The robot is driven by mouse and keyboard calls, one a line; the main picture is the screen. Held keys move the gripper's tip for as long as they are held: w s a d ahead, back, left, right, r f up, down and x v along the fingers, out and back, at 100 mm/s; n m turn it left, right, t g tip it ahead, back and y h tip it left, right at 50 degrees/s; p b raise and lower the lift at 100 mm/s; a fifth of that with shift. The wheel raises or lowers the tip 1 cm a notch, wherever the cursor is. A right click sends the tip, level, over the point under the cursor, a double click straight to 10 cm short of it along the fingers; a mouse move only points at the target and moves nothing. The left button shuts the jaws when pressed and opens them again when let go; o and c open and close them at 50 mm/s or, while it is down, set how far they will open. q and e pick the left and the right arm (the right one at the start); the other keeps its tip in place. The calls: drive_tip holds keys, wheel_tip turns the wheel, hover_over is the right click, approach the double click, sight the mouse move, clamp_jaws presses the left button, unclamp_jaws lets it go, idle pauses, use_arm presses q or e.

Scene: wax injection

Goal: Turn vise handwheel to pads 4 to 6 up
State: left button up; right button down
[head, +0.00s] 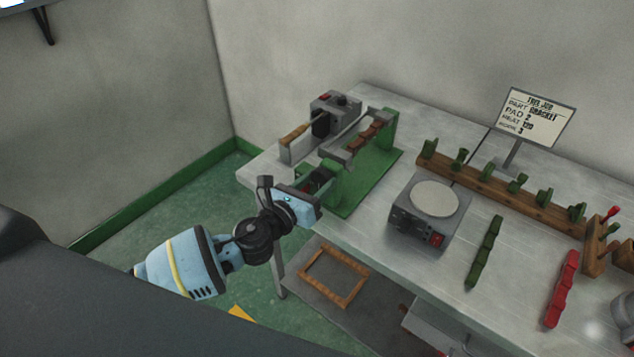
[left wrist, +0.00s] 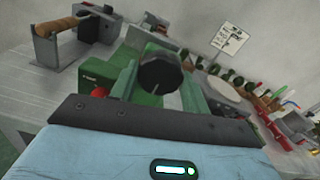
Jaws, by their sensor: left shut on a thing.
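The green vise (head: 376,172) stands at the left end of the grey table, with a row of brown pads (head: 365,137) along its top. My left gripper (head: 312,188) reaches its near left end, where the handwheel sits, and is shut on the handwheel. The gripper body hides most of the wheel in the head view. In the left wrist view a dark round part (left wrist: 160,73), apparently the handwheel, shows just ahead of the gripper against the green frame. Which pads face up cannot be read. My right gripper is not in view.
A grey device with a wooden handle (head: 294,137) stands behind the vise. A hot plate (head: 424,212) is to its right. A sign (head: 537,117), a wooden rack (head: 490,187), a green strip (head: 485,250) and a red strip (head: 562,290) are further right. A wooden frame (head: 308,272) lies below.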

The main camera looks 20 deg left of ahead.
use_arm(q)
drive_tip(key=shift+r, duration=0.1)
idle(0.3)
drive_tip(key=o, duration=1)
drive_tip(key=shift+s+a+f, duration=0.2)
drive_tip(key=shift+s, duration=0.4)
drive_tip(key=v, duration=0.6)
drive_tip(key=shift+s+a+r+b, duration=0.1)
drive_tip(key=shift+s+r+b, duration=0.05)
drive_tip(key=shift+s+b, duration=0.15)
